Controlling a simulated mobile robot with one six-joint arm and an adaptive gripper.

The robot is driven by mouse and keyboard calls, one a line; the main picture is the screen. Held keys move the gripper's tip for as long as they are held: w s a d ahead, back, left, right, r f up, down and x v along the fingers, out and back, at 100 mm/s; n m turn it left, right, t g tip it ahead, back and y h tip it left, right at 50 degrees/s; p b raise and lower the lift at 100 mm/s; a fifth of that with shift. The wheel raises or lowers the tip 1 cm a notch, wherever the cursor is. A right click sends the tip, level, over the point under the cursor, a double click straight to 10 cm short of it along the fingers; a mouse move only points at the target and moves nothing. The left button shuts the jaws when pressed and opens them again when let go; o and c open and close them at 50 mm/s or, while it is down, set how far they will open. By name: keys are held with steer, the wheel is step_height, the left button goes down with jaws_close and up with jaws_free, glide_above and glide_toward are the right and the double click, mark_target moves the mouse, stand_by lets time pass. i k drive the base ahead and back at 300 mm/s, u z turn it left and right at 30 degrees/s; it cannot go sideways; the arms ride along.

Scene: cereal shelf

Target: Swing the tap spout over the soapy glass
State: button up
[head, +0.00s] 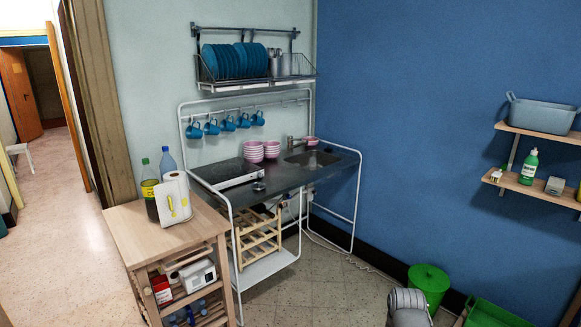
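The tap (291,142) stands at the back edge of the sink (312,159), set in the dark worktop (340,166). Its spout is small in the picture and seems to point to the right; its exact direction is hard to tell. I cannot make out a soapy glass in or beside the sink. A pink bowl (311,141) sits just right of the tap. Part of my arm shows at the bottom, right of centre, low in front of the kitchen unit. My gripper is not in view.
Stacked pink bowls (254,151) and a hotplate (228,173) are left of the sink. Blue mugs (228,124) hang below a dish rack (255,82). A wooden trolley (150,235) stands at front left, a green bin (429,284) at right. Open floor lies before the unit.

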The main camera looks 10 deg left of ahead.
mark_target(289, 147)
steer(key=u, duration=0.4)
steer(key=i, duration=0.8)
steer(key=u, duration=0.4)
steer(key=i, duration=1.95)
steer(key=z, duration=0.6)
